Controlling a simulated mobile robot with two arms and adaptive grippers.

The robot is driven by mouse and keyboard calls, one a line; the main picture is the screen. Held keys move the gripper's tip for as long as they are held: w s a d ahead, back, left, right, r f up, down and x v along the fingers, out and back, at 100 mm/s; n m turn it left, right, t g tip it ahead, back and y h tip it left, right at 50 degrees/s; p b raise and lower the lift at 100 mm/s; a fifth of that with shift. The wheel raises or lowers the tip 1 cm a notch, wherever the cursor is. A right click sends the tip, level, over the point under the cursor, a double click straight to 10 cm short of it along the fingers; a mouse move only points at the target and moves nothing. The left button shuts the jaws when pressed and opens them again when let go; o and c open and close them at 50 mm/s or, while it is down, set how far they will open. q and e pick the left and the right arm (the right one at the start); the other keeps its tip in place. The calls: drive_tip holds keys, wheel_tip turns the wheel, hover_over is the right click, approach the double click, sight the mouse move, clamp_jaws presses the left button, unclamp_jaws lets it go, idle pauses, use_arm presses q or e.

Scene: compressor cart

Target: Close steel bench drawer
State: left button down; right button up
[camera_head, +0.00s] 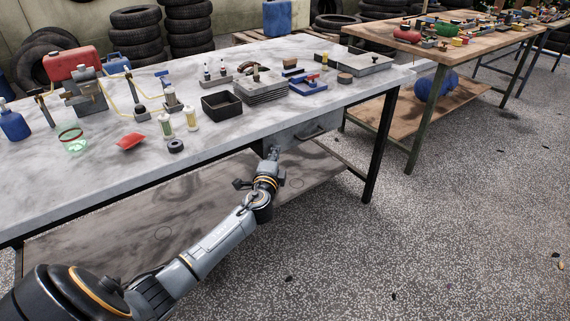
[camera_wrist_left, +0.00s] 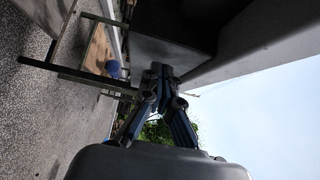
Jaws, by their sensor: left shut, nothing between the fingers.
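The steel bench (camera_head: 225,125) has a pale, stained top and dark legs. Its grey drawer (camera_head: 290,134) hangs under the front edge near the right end, with a handle (camera_head: 317,132) on its front. I cannot tell how far out the drawer stands. My left gripper (camera_head: 273,153) is shut and empty, at the lower left part of the drawer. In the left wrist view the closed fingertips (camera_wrist_left: 161,70) are at a dark grey panel (camera_wrist_left: 165,50), likely the drawer. Whether they touch it is unclear. My right gripper is out of view.
The bench top holds a black tray (camera_head: 222,106), a red part (camera_head: 131,141), bottles and several tools. A lower shelf (camera_head: 180,215) lies under the bench. A wooden table (camera_head: 450,55) stands at the back right. The speckled floor in front is mostly clear.

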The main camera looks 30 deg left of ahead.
use_arm(q)
drive_tip(key=shift+w+a+r, duration=0.15)
drive_tip(key=shift+a+r, duration=0.05)
drive_tip(key=shift+a, duration=0.4)
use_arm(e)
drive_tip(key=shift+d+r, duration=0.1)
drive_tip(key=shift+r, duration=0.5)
use_arm(q)
drive_tip(key=shift+a, duration=0.1)
